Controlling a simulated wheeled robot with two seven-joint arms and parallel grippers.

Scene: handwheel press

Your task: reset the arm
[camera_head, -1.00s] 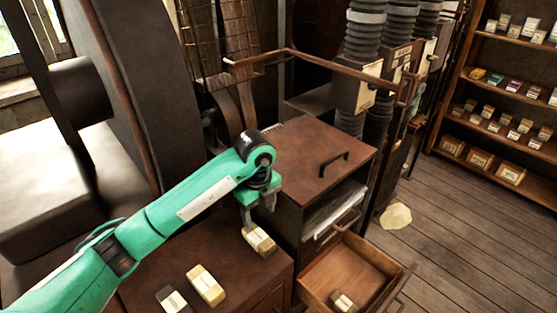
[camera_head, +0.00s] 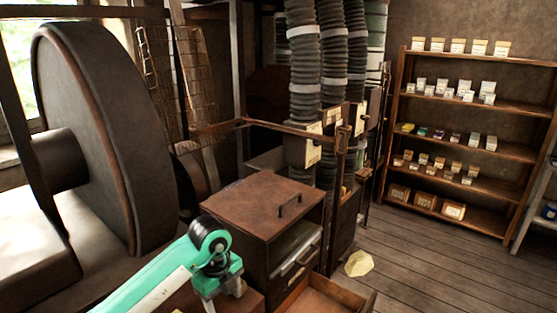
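My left arm, green, comes in from the lower left, and its gripper (camera_head: 222,290) sits at the bottom edge of the view, in front of the brown metal cabinet (camera_head: 262,200). The gripper points down. Its fingertips are at or below the picture edge, so I cannot tell whether it is open or shut, or whether it touches anything. My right gripper is not in view.
The cabinet's lower drawer (camera_head: 322,294) is pulled out, its front part cut off by the picture edge. A large wheel (camera_head: 100,130) stands at left. A shelf rack (camera_head: 470,140) with small boxes stands at back right. The plank floor (camera_head: 430,262) is mostly clear, with a yellowish lump (camera_head: 359,263) on it.

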